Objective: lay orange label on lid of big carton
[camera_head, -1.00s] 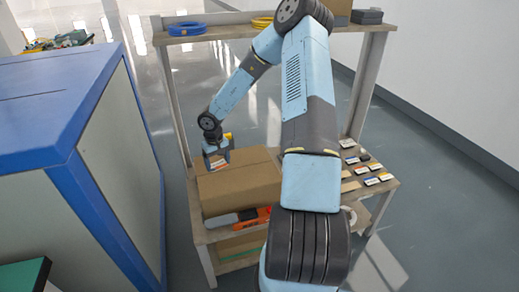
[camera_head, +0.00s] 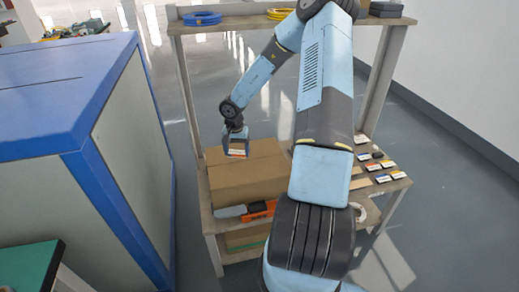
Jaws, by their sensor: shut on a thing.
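The big carton (camera_head: 255,178) is a brown closed box on the shelf unit's middle board. Its lid faces up, with a seam across it. My gripper (camera_head: 237,153) is over the rear left part of the lid, pointing down. It is shut on the orange label (camera_head: 238,153), a small flat piece with orange and white showing between the fingers. I cannot tell whether the label touches the lid.
Several small labels (camera_head: 382,178) lie on the board right of the carton, partly behind my arm. An orange tool (camera_head: 262,207) lies in front of the carton. A blue-framed cabinet (camera_head: 120,150) stands close on the left. Blue cable coils (camera_head: 201,18) lie on the top shelf.

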